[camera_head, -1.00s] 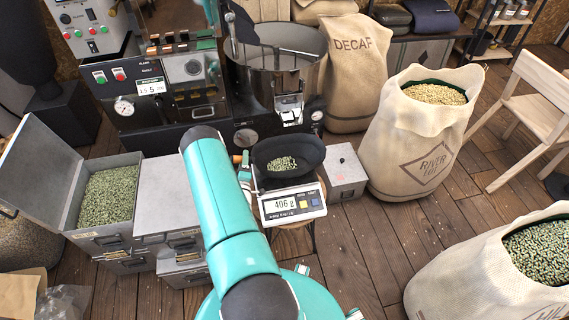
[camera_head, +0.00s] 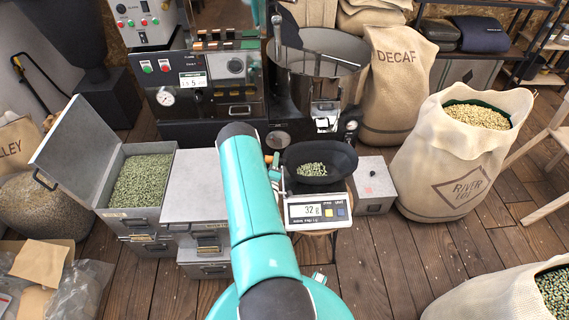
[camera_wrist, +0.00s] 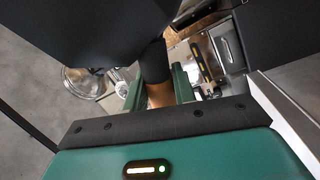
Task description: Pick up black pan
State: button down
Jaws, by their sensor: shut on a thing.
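The black pan (camera_head: 336,160) holds a small heap of green beans (camera_head: 312,170). It sits on or just above the digital scale (camera_head: 318,211), whose display reads about 32 g; I cannot tell if it still touches. In the wrist view, the pan's dark underside or side (camera_wrist: 70,35) fills the upper left. My gripper (camera_wrist: 158,88) has green fingers on both sides of the pan's handle (camera_wrist: 158,92), which is black with a brown end, and is shut on it. In the head view, my teal arm mostly hides the gripper and handle.
A grey box (camera_head: 373,187) stands close right of the scale. The roaster's steel drum (camera_head: 318,75) is behind it. A grey drawer of green beans (camera_head: 140,180) with its lid open is at left. The River Lot sack (camera_head: 455,150) stands at right.

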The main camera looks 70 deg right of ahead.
jog(key=shift+r, duration=0.45)
jog(key=shift+w+a+r, duration=0.1)
jog(key=shift+r, duration=0.55)
jog(key=shift+w+a+r, duration=0.1)
jog(key=shift+r, duration=0.5)
jog(key=a+r, duration=0.9)
jog(key=a, duration=0.4)
jog(key=shift+w+a+r, duration=0.15)
jog(key=shift+a, duration=0.2)
